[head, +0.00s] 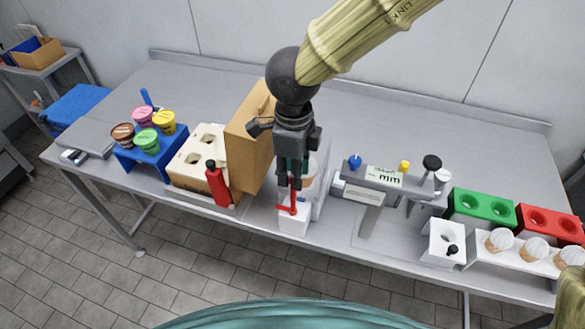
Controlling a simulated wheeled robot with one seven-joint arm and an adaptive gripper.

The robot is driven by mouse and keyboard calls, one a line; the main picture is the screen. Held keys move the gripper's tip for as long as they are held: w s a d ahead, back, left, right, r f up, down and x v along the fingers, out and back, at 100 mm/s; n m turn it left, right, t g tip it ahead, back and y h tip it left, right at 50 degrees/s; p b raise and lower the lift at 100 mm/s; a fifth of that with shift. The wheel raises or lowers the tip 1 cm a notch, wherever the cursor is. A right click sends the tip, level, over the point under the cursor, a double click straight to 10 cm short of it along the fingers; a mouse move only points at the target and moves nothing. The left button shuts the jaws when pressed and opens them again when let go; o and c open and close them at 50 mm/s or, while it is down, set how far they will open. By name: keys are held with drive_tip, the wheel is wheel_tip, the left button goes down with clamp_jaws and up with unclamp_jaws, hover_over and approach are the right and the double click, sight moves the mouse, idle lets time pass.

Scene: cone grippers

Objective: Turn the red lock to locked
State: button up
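The red lock (292,209) is a small red lever on the front of a white block (294,224), near the table's front edge at the middle of the head view. Part of it rises toward my gripper and another part reaches to the left. My gripper (290,183) points down, with its dark fingertips right at the upper end of the red lock. Whether the fingers touch or hold it cannot be told at this size. My gripper hides part of a clear-walled box (313,190) behind it.
A tan upright panel (250,145) and a red bottle (217,184) stand close on the left. A grey machine with a display (384,178) stands on the right. Ice-cream cones in a white holder (484,254) are farther right. The table's back (400,110) is clear.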

drive_tip(key=shift+f, duration=0.35)
drive_tip(key=shift+s+r, duration=0.15)
drive_tip(key=shift+s, duration=0.2)
clamp_jaws()
